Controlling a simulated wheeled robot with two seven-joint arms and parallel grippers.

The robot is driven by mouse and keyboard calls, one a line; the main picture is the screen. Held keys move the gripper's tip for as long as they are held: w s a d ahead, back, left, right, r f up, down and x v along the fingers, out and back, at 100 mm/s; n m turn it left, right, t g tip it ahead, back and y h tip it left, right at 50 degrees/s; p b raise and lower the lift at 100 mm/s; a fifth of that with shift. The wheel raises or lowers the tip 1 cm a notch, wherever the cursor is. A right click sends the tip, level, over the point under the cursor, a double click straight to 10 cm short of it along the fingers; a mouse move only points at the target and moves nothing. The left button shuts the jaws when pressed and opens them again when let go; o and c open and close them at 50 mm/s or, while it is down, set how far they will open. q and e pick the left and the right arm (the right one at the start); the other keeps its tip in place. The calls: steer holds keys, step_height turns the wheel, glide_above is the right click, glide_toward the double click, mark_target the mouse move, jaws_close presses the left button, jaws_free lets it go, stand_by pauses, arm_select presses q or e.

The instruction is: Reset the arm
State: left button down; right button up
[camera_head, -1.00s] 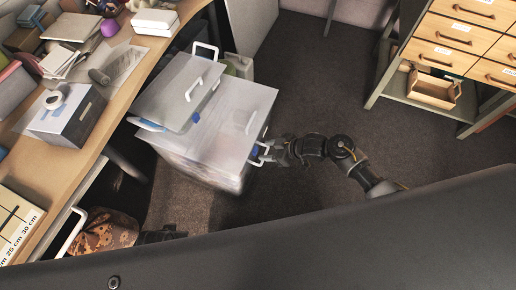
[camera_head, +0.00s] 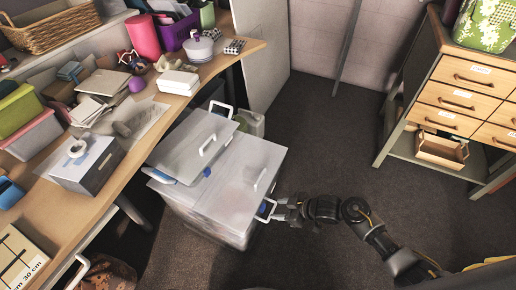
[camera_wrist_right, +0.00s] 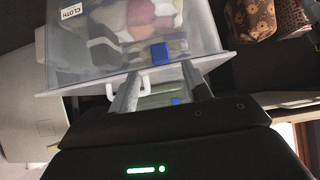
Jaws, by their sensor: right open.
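My right gripper (camera_head: 284,209) is at the front of a translucent plastic drawer unit (camera_head: 237,190), beside a white drawer handle (camera_head: 266,210). In the right wrist view the two fingers of the right gripper (camera_wrist_right: 162,88) are spread. A white handle (camera_wrist_right: 143,84) lies between them, beneath the rim of a clear drawer (camera_wrist_right: 140,60) labelled CLOTH that holds folded fabric. The jaws are not closed on the handle. Whether a finger touches it cannot be told. My left gripper is not in view.
A long wooden desk (camera_head: 95,195) with a grey box (camera_head: 88,165) and sewing items runs along the left. A wooden drawer cabinet (camera_head: 465,95) on a metal frame stands at the right.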

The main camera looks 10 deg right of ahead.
steer(key=s+d+f+m+h+p, duration=0.2)
steer(key=s+d+f+m+p, duration=0.15)
steer(key=s+f, duration=0.4)
steer(key=s+d+f+m+h+p, duration=0.3)
steer(key=s+d+f+p, duration=0.15)
steer(key=s+f, duration=0.3)
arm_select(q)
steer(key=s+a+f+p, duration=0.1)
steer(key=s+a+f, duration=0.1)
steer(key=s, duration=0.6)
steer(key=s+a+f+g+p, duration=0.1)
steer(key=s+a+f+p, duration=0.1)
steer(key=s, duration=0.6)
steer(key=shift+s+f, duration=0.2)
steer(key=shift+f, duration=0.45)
arm_select(e)
steer(key=s+d+f+g+h, duration=0.1)
steer(key=s+d, duration=0.1)
steer(key=s, duration=0.6)
steer(key=s+d+f+m+g+h, duration=0.1)
steer(key=s+d+f+g, duration=0.1)
steer(key=s, duration=0.6)
steer(key=s+d+f+m+g+h, duration=0.1)
steer(key=s+d+f, duration=0.1)
steer(key=s, duration=0.6)
steer(key=shift+s+d+h, duration=0.3)
steer(key=shift+s+d, duration=0.05)
steer(key=shift+d, duration=0.15)
